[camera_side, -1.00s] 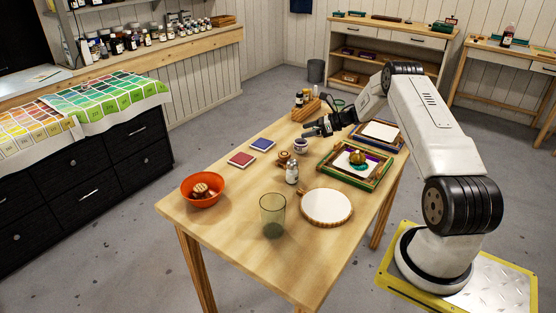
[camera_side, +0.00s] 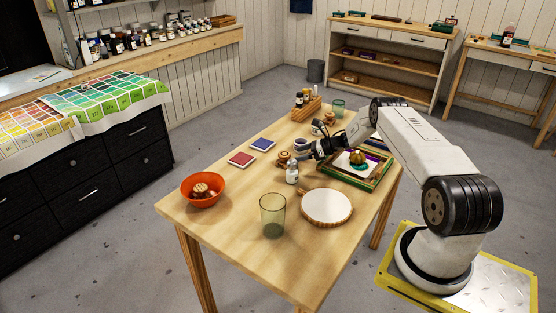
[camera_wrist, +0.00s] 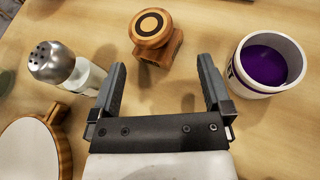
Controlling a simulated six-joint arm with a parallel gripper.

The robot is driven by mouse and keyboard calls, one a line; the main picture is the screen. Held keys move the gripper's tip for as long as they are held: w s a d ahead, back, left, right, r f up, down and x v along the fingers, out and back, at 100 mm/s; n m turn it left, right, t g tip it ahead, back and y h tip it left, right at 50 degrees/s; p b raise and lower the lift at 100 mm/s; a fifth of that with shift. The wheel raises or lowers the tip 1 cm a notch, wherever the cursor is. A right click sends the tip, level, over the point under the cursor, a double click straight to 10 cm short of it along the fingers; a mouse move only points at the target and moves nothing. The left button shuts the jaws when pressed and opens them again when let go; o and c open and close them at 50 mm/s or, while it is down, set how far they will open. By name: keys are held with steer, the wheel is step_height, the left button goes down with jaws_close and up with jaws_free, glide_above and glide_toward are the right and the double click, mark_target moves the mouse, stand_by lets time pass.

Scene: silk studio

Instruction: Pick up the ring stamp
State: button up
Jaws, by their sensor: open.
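The ring stamp (camera_wrist: 154,32) is a wooden stamp with a dark ring on its round top. In the wrist view it stands at the top middle, just beyond my fingertips and roughly centred between them. In the side view the stamp (camera_side: 283,158) is a small brown shape on the table, left of my gripper (camera_side: 316,150). In the wrist view my gripper (camera_wrist: 161,76) is open, with nothing between its fingers.
A shaker-topped bottle (camera_wrist: 57,64) stands close to the left finger. A jar of purple paint (camera_wrist: 264,65) stands right of the right finger. A round white hoop (camera_wrist: 30,150) lies lower left. An orange bowl (camera_side: 204,190) and a glass (camera_side: 272,216) are farther off.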

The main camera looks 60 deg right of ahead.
mark_target(287, 158)
steer(key=shift+w+a+f, duration=0.15)
steer(key=shift+w, duration=0.15)
steer(key=shift+x, duration=2.55)
steer(key=shift+s+a+f, duration=0.1)
steer(key=c, duration=1)
